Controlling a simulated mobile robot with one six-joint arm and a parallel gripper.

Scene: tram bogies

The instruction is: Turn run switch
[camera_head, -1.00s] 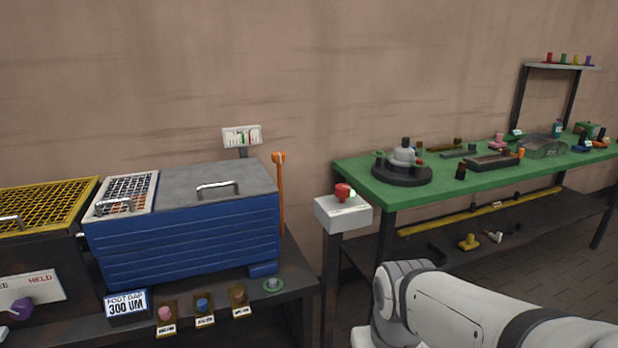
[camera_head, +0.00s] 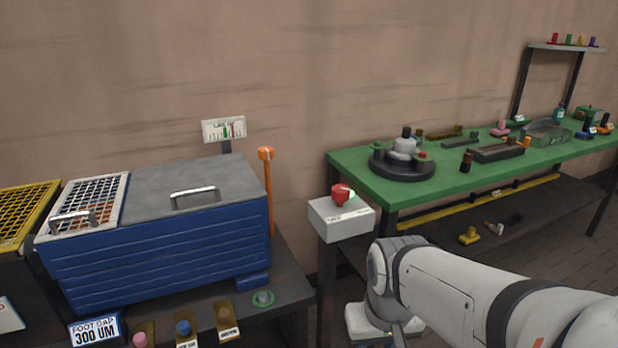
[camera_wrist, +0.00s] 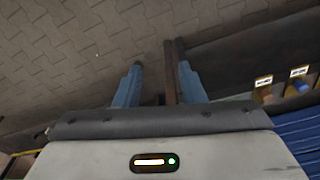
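A red knob (camera_head: 341,194), which looks like the run switch, sits on a pale grey box (camera_head: 342,222) on a dark post, between the blue machine and the green table. A small green glow shows beside the knob. In the wrist view, my gripper (camera_wrist: 158,75) has its two blue-grey fingers spread apart, with nothing held between them. A dark post (camera_wrist: 171,68) shows beyond the fingers, over the paved floor. The red knob is not in the wrist view. In the head view, my arm reaches in from the lower right, below the box; the fingertips are not clearly visible there.
A blue machine (camera_head: 150,245) with a grey lid stands at left, near an orange-topped lever (camera_head: 266,185). Several labelled knobs line the dark bench front. A green table (camera_head: 370,182) with parts stands at right, above a dark lower shelf.

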